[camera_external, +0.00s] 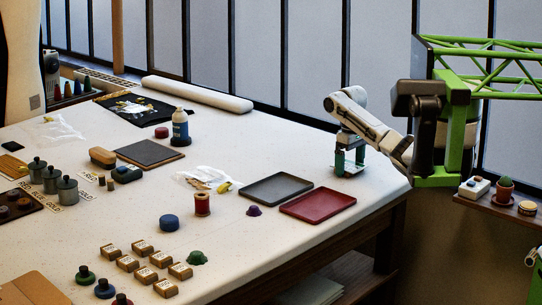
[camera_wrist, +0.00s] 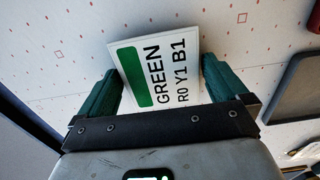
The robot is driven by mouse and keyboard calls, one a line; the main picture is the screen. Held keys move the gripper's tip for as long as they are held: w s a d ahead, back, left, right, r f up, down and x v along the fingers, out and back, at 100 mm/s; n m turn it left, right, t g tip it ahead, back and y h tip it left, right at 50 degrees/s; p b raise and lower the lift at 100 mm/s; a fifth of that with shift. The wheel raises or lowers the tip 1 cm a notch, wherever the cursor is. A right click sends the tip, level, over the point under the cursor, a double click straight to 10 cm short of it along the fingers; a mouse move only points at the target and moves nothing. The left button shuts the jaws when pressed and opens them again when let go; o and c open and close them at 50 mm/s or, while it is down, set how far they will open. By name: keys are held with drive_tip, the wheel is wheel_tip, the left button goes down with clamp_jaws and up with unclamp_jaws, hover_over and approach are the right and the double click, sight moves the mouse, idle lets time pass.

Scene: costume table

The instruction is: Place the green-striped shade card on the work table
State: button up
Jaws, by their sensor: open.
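The green-striped shade card (camera_wrist: 165,75) is white, with a green bar and the text GREEN R0 Y1 B1. In the wrist view it appears flat on the white work table (camera_wrist: 50,50), between the two dark green fingers of my gripper (camera_wrist: 160,78). The fingers are open on either side of it; the right finger comes close to its edge, but I cannot tell if it touches. In the external view my gripper (camera_external: 349,161) points down at the far right part of the work table (camera_external: 245,110), and the card is a small pale patch low between the fingers.
A dark grey tray (camera_external: 276,189) and a red tray (camera_external: 318,204) lie left of my gripper. A red spool (camera_external: 202,204), a purple piece (camera_external: 254,210) and several labelled blocks (camera_external: 145,262) stand further left. The table's right edge is close to my gripper.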

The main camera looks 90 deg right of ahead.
sight(350, 166)
wheel_tip(350, 166, up, 12)
drive_tip(key=p, duration=0.2)
drive_tip(key=shift+r, duration=0.15)
